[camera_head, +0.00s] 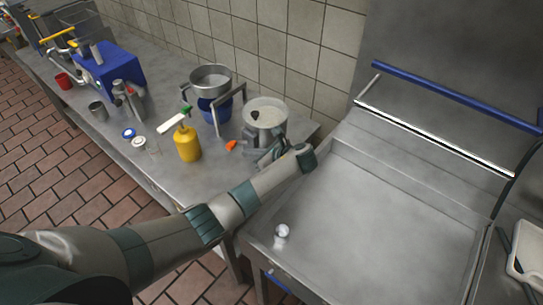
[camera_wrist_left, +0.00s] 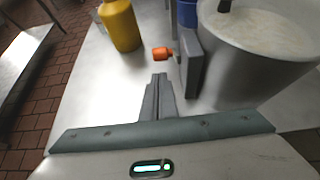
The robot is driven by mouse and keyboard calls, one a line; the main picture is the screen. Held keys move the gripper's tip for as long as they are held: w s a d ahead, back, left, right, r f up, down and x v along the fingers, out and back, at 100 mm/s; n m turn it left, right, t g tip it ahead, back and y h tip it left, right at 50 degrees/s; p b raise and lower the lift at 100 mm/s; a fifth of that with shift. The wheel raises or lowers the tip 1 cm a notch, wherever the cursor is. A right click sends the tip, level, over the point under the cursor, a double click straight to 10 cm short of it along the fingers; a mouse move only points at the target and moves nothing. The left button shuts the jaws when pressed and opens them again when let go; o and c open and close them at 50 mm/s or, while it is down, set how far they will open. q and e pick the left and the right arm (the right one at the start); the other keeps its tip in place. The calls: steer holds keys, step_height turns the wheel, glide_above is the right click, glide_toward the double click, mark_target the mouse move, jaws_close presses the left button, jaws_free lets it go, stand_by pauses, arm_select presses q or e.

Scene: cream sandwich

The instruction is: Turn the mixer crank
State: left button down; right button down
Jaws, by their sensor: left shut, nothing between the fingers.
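The mixer is a round steel pot (camera_head: 265,112) with pale cream in it, standing near the right end of the steel counter. It fills the upper right of the left wrist view (camera_wrist_left: 245,75). Its crank has an orange knob (camera_head: 232,145) on the pot's near left side. In the left wrist view the orange knob (camera_wrist_left: 161,54) sticks out left from a grey upright part (camera_wrist_left: 192,65). My left gripper (camera_head: 254,150) is beside the pot, close to the knob. Its fingers (camera_wrist_left: 158,80) are together and empty, just below the knob in the wrist view, with a small visible gap. My right gripper is not in view.
A yellow bottle (camera_head: 187,143) stands left of the crank. Behind it is a steel bowl (camera_head: 211,78) on a blue stand. Small jars, cups and a blue machine (camera_head: 107,68) are further left. A wide steel basin (camera_head: 370,210) with a raised rim lies to the right.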

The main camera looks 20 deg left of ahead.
arm_select(q)
steer(key=b+v, duration=0.1)
steer(key=v, duration=1)
steer(key=shift+d, duration=0.2)
steer(key=shift+r, duration=0.1)
